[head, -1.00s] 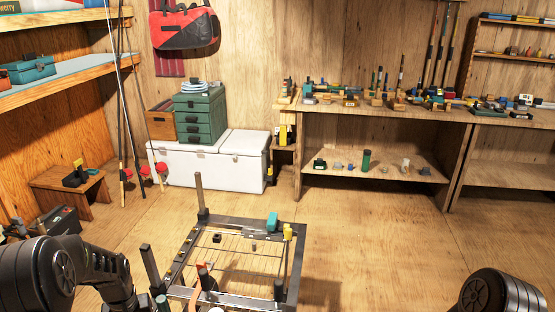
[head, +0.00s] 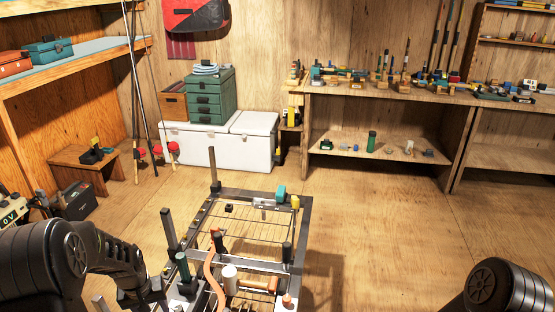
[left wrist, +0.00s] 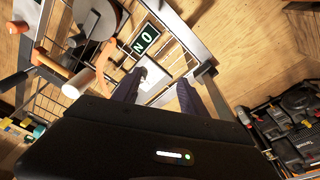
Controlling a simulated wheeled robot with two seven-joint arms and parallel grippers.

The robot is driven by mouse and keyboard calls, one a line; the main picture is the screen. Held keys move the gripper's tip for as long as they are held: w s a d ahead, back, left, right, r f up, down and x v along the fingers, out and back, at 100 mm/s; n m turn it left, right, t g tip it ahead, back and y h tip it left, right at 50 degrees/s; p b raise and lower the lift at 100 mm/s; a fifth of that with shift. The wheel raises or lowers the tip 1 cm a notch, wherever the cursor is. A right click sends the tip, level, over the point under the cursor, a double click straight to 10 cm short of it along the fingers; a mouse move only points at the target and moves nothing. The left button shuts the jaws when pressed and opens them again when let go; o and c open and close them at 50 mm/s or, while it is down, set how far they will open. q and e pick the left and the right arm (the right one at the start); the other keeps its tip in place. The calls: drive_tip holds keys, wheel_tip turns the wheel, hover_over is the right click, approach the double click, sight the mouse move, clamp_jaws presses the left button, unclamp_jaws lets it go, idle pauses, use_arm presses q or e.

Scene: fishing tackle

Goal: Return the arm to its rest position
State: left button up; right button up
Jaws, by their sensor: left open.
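My left arm (head: 110,255) comes in from the lower left in the head view, bent beside the metal-framed wire rack (head: 305,225). Its gripper is hard to make out there. The metal frame and wire mesh of the rack lie beyond the fingertips. A part of my right arm (head: 500,288) shows at the lower right in the head view; the right gripper is out of view.
The rack carries a white cylinder (head: 229,278), an orange handle (head: 258,283) and a teal item (head: 281,193). Black tool cases (left wrist: 285,125) lie at the right in the wrist view. A white cooler (head: 235,150) stands behind. The floor right of the rack is clear.

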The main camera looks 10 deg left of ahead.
use_arm(q)
drive_tip(key=s+d+f+b, duration=0.1)
drive_tip(key=d+f, duration=0.3)
drive_tip(key=d, duration=0.1)
drive_tip(key=s+d+f+m+t+h+b, duration=0.1)
drive_tip(key=s+d+f, duration=0.1)
drive_tip(key=d+f, duration=0.2)
drive_tip(key=s+d+f+m, duration=0.1)
drive_tip(key=s+d+f, duration=0.1)
drive_tip(key=d+f, duration=0.3)
drive_tip(key=shift+s+d+h+b, duration=0.15)
drive_tip(key=shift+d+h+b, duration=0.05)
drive_tip(key=shift+d, duration=0.5)
drive_tip(key=shift+s+d+h+b, duration=0.1)
drive_tip(key=shift+d+h+b, duration=0.1)
drive_tip(key=shift+d, duration=0.5)
drive_tip(key=s+d+f+g+h+b, duration=0.1)
drive_tip(key=s+d+f+b, duration=0.1)
drive_tip(key=s+d+f, duration=0.2)
drive_tip(key=s+d+f+m+g+h+b, duration=0.1)
drive_tip(key=s+d+f, duration=0.3)
drive_tip(key=s+d, duration=0.7)
drive_tip(key=shift+s+h+b, duration=0.4)
drive_tip(key=shift+s, duration=0.4)
